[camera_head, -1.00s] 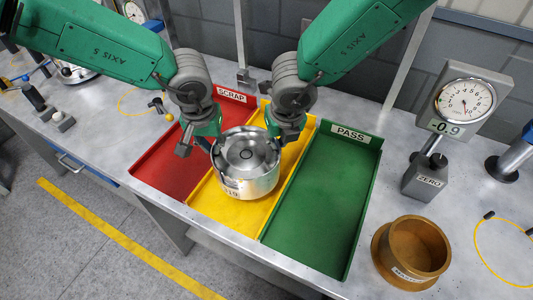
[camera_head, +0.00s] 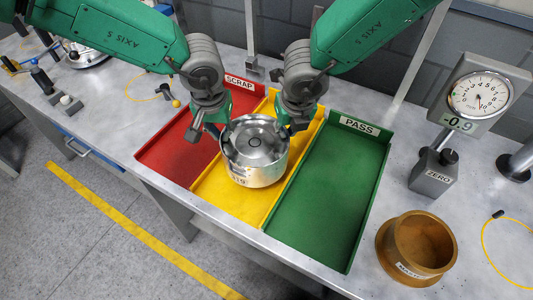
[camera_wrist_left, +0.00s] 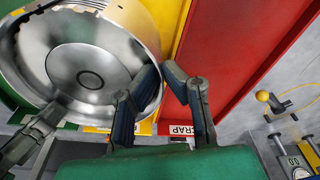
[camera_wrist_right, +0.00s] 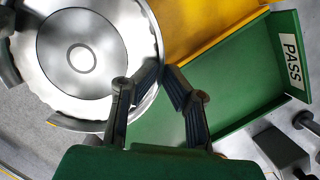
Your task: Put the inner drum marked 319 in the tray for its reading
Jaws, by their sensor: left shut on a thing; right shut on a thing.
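The metal inner drum (camera_head: 262,175) is a shiny open cup with a label on its front wall; the label's digits are hard to read now. It is upright over the yellow tray (camera_head: 229,206), between the red SCRAP tray (camera_head: 170,156) and the green PASS tray (camera_head: 325,205). I cannot tell whether it touches the tray floor. My left gripper (camera_head: 222,133) is shut on the drum's left rim, and my right gripper (camera_head: 287,130) on its right rim. The left wrist view shows the drum (camera_wrist_left: 140,25) with its rim between the fingers; the right wrist view shows likewise (camera_wrist_right: 130,30).
A dial gauge (camera_head: 480,95) with a display showing -0.9 stands at right, above a grey ZERO block (camera_head: 433,172). A brown ring labelled as a master (camera_head: 385,255) sits at front right. The green and red trays are empty.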

